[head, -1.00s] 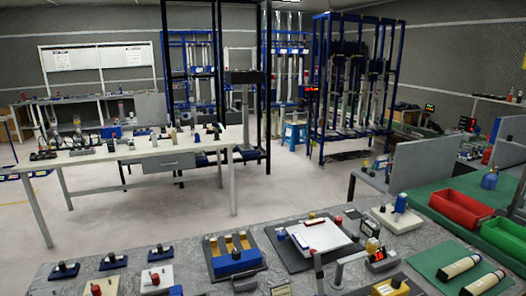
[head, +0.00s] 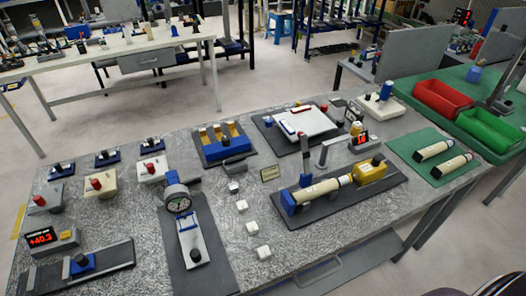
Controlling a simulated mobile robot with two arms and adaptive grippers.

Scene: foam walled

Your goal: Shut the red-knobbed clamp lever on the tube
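A cream tube (head: 322,190) lies along a dark base plate (head: 338,202) on the grey speckled bench. A blue end block (head: 288,203) stands at its left end and a yellow block (head: 371,172) with a dark knob at its right end. A grey lever (head: 306,160) stands nearly upright beside the tube, with a small red knob (head: 300,134) at its top. The lever's foot is small in view, so its exact contact with the tube cannot be told. Neither of my grippers is in view.
A dial gauge stand (head: 178,200) and several small white blocks (head: 241,206) are left of the fixture. A white tray (head: 306,121) is behind it. Spare tubes lie on a green mat (head: 421,168) at right, near red (head: 441,98) and green (head: 491,130) bins.

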